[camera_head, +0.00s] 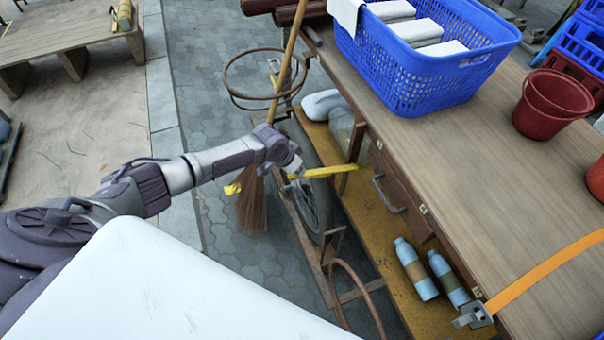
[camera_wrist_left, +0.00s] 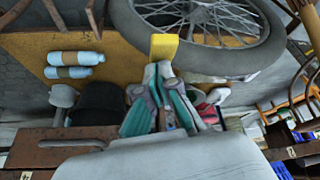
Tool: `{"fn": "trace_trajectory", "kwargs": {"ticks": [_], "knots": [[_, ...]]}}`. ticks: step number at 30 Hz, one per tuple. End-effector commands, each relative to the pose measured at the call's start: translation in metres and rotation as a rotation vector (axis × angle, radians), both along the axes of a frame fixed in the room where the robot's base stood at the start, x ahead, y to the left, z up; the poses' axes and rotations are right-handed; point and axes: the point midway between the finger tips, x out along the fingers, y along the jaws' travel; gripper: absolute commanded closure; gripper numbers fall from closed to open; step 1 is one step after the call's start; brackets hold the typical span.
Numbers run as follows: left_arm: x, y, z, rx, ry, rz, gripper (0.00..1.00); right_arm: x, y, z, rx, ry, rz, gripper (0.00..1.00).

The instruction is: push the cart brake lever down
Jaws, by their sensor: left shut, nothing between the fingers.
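The yellow brake lever (camera_head: 325,172) sticks out from the cart's side beside the wheel, close to level in the head view. My left gripper (camera_head: 297,172) is at the lever's outer end, with its fingers shut and nothing between them. In the left wrist view the lever's yellow end (camera_wrist_left: 164,46) shows just beyond the gripper's fingertips (camera_wrist_left: 160,70). I cannot tell whether the fingers touch it. My right gripper is in neither view.
The cart's spoked wheel (camera_head: 312,200) is beside the lever. A broom (camera_head: 252,205) stands behind my left gripper. A blue basket (camera_head: 425,70) and a red bucket (camera_head: 552,103) stand on the wooden top. Two blue bottles (camera_head: 416,270) lie on the yellow lower shelf.

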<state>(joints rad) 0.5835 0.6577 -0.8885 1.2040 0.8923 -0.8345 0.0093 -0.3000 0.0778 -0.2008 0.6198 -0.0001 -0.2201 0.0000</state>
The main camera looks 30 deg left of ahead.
Motion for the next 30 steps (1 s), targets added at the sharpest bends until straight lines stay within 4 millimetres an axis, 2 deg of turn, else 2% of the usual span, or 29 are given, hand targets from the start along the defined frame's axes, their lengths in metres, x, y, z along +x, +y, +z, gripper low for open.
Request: {"fn": "trace_trajectory", "kwargs": {"ticks": [5, 11, 15, 24, 30], "knots": [[-0.001, 0.0, -0.012, 0.0, 0.002, 0.0, 1.0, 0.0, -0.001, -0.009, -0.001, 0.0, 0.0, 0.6], [-0.001, 0.0, -0.037, 0.0, 0.003, 0.0, 1.0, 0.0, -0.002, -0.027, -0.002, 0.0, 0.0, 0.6], [-0.001, 0.0, -0.047, 0.001, 0.002, 0.0, 1.0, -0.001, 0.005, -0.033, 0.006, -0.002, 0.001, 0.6], [-0.001, 0.0, -0.044, 0.0, 0.001, 0.0, 1.0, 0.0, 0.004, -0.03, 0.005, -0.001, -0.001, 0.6], [-0.02, 0.008, -0.031, 0.0, 0.004, 0.0, 1.0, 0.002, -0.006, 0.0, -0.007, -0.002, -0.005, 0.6]]}}
